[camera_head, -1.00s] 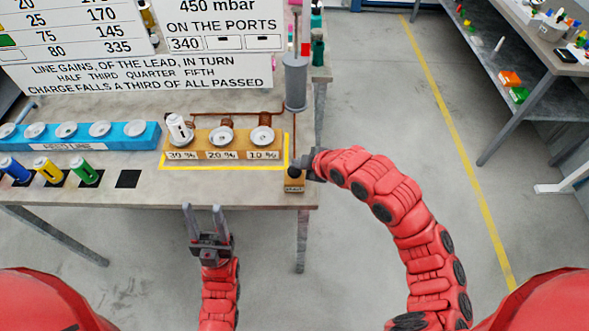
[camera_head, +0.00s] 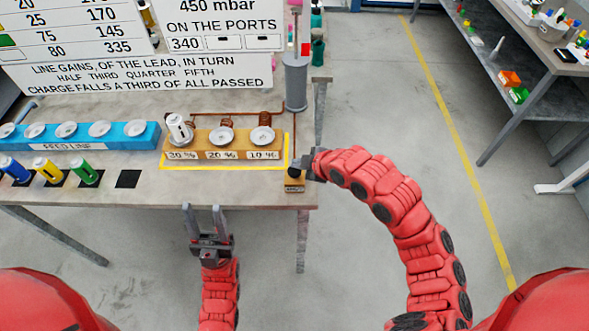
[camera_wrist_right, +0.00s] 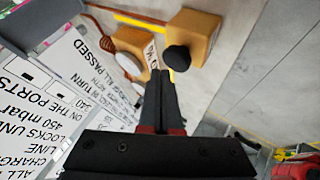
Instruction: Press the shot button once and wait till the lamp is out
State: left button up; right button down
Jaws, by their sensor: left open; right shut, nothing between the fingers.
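The shot button is a black round knob (camera_head: 294,172) on a small wooden block (camera_head: 294,186) at the table's front right corner. In the right wrist view the knob (camera_wrist_right: 177,58) stands on its block (camera_wrist_right: 196,34). My right gripper (camera_head: 302,164) is shut and empty, with its fingertips close by the knob. In the wrist view its fingertips (camera_wrist_right: 159,75) lie just beside the knob; I cannot tell whether they touch. My left gripper (camera_head: 207,208) is open and empty in front of the table edge. I cannot make out a lit lamp for certain.
A wooden block with three ports (camera_head: 224,154) stands left of the button, a white cylinder (camera_head: 179,128) in its left port. A blue feed line rack (camera_head: 100,142), coloured cylinders (camera_head: 48,171) and a grey pump cylinder (camera_head: 295,83) are also on the table (camera_head: 200,185).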

aim_at(298, 172)
jog(key=shift+f+b, duration=0.4)
jog(key=shift+b, duration=0.05)
jog(key=shift+f+b, duration=0.7)
jog(key=shift+f, duration=0.05)
dwell(0.7)
jog(key=shift+r, duration=0.1)
jog(key=shift+r+p, duration=0.5)
jog(key=shift+r, duration=0.55)
jog(key=shift+r+p, duration=1.05)
jog(key=shift+r, duration=1.55)
jog(key=shift+f, duration=0.1)
